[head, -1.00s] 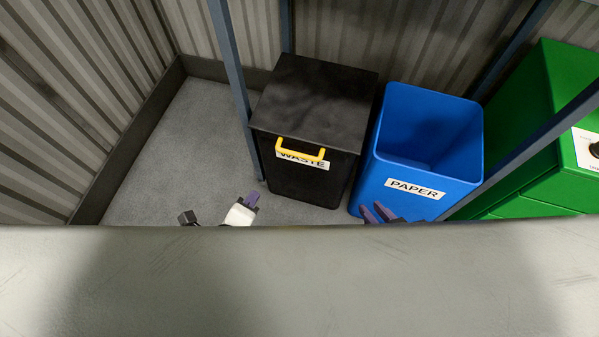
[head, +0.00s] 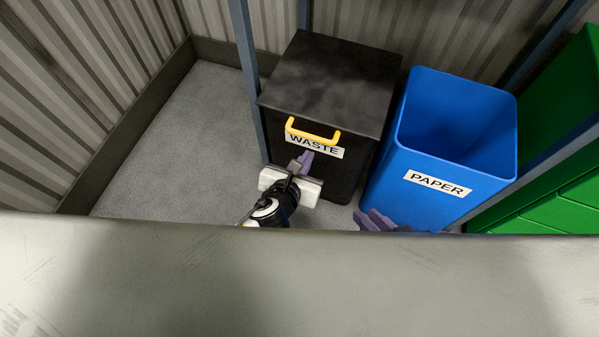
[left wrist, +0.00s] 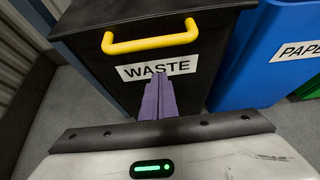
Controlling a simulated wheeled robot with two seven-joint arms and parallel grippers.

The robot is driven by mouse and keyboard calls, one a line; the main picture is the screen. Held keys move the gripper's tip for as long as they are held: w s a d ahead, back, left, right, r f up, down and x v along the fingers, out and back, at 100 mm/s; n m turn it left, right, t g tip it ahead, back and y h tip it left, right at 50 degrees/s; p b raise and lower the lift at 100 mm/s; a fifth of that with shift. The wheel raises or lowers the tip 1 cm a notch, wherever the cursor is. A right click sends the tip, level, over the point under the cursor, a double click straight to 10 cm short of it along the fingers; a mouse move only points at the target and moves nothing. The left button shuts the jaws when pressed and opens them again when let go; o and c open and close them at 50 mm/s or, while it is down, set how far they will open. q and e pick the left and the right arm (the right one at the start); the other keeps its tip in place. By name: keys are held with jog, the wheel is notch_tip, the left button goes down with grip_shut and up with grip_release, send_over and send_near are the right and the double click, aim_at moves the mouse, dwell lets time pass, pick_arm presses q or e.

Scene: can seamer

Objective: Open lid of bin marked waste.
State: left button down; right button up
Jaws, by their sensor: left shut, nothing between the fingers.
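The black bin marked WASTE (head: 315,165) stands on the floor with its dark lid (head: 333,80) closed. A yellow handle (head: 312,134) sits on the front edge of the lid, and it also shows in the left wrist view (left wrist: 150,42). My left gripper (head: 304,160) is in front of the bin, below the handle and apart from it. Its purple fingers (left wrist: 158,98) are together and empty, pointing at the WASTE label (left wrist: 157,67). My right gripper (head: 376,221) shows only its purple fingertips above the grey edge, in front of the blue bin; its opening is unclear.
An open blue bin marked PAPER (head: 437,187) stands right of the waste bin. A green cabinet (head: 560,190) is further right. Blue-grey posts (head: 244,70) stand beside the bins. Bare floor (head: 180,150) lies to the left, and a grey surface (head: 300,285) fills the foreground.

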pick_arm(q)
jog(key=shift+w+d+r+p, duration=0.1)
jog(key=shift+w+r+p, duration=0.1)
jog(key=shift+r, duration=0.45)
jog(key=shift+w+r+p, duration=0.15)
jog(key=shift+r+p, duration=0.1)
jog(key=shift+r, duration=0.35)
jog(key=shift+w+d+r+p, duration=0.1)
jog(key=shift+w+r+p, duration=0.1)
jog(key=shift+r, duration=0.45)
pick_arm(e)
jog(key=shift+s+d+r, duration=0.1)
jog(key=shift+d+r, duration=0.05)
jog(key=shift+r, duration=0.05)
